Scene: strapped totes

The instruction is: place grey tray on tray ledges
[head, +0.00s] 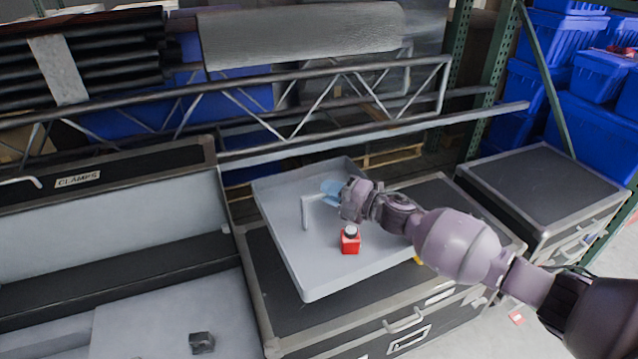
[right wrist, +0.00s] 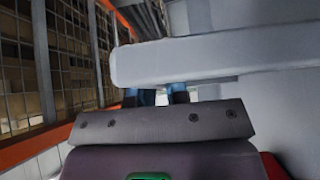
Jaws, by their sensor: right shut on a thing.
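The grey tray (head: 318,282) is a shallow light-grey box with a raised bar handle (head: 305,212) in its middle. It lies over the lid of a black case, tilted in the picture; I cannot tell whether it touches the lid. My right gripper (head: 331,193) is shut on the handle's far end, and its blue fingertips show there. In the right wrist view the handle (right wrist: 215,62) is a thick pale bar across the fingers. The open case at left has a dark ledge-like strip (head: 120,271) inside; I cannot tell whether it is a tray ledge. My left gripper is not in view.
The black case (head: 262,290) lies beneath. The open case's lid carries a CLAMPS label (head: 78,180). A small dark object (head: 202,342) lies inside it. A metal truss (head: 290,110) runs behind. Another case (head: 545,190) stands right.

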